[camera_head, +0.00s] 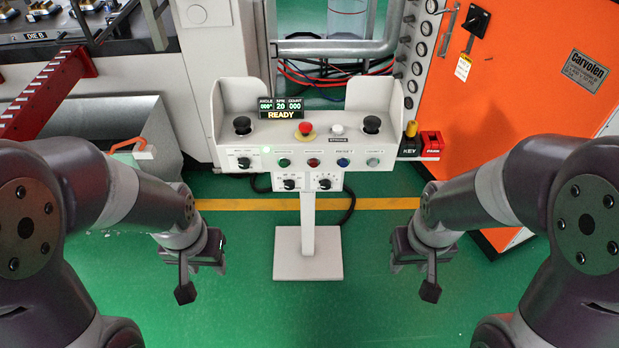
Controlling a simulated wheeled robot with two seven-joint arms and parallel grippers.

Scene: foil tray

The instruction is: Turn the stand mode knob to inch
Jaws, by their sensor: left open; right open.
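The white control stand (308,225) stands upright in the middle on a square base. Its panel carries a black selector knob (244,162) on a white plate at the left end. Two more black selector knobs, a left one (290,183) and a right one (325,183), sit on plates below the button row. The labels are too small to read, so I cannot tell which is the stand mode knob or its setting. My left gripper (201,273) is open and empty, low and left of the stand. My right gripper (414,273) is open and empty, low and right of it.
The stand's top has a display (280,108) reading READY, a red mushroom button (305,128) and black palm buttons between side guards. An orange cabinet (520,100) stands right. Green floor around the base is clear.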

